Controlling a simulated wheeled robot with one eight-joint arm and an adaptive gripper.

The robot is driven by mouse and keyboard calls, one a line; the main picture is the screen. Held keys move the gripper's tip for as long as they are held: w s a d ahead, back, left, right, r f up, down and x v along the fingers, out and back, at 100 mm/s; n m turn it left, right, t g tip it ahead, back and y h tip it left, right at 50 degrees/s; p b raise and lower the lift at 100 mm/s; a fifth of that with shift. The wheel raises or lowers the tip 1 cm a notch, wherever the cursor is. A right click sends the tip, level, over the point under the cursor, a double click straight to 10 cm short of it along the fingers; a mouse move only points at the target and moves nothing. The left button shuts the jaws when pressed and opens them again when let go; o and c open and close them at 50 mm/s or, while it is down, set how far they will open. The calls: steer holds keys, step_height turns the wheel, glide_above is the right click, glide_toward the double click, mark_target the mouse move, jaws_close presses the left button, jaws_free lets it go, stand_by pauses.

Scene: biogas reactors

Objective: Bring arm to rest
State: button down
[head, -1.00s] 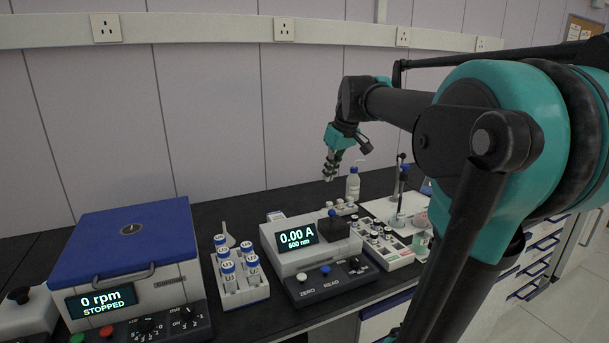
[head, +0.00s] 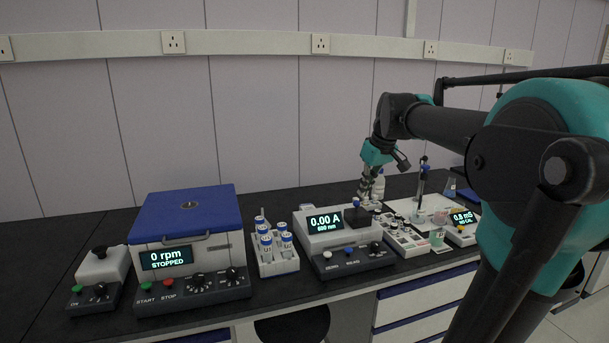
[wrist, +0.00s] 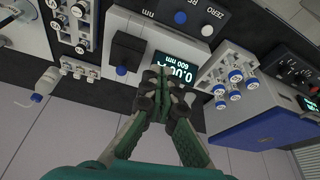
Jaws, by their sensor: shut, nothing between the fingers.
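My gripper (head: 366,187) hangs pointing down from my raised arm, in front of the wall and above the back of the bench, in the head view. In the wrist view my gripper (wrist: 162,78) has its fingers together and holds nothing. It lines up in that view with the photometer (head: 325,222) and its 0.00 A display (wrist: 176,70). It appears above the bench and apart from the things on it. The upper arm fills the right of the head view.
A blue-lidded centrifuge (head: 187,215) reading 0 rpm stands at left, beside a small white device (head: 102,265). A rack of blue-capped tubes (head: 276,262) stands between centrifuge and photometer. A white bottle (head: 379,185), a vial tray (head: 408,243) and a meter (head: 462,232) are on the right.

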steer(key=s+d+f+m+h, duration=0.1)
steer(key=s+f+m, duration=0.1)
steer(key=s+f, duration=0.8)
steer(key=s+d+f+m, duration=0.1)
steer(key=s+f+m, duration=0.2)
steer(key=s+f, duration=0.8)
step_height(320, 180, down, 8)
steer(key=shift+r+m+t+h, duration=0.1)
steer(key=shift+m+t+h, duration=0.2)
steer(key=shift+h, duration=0.1)
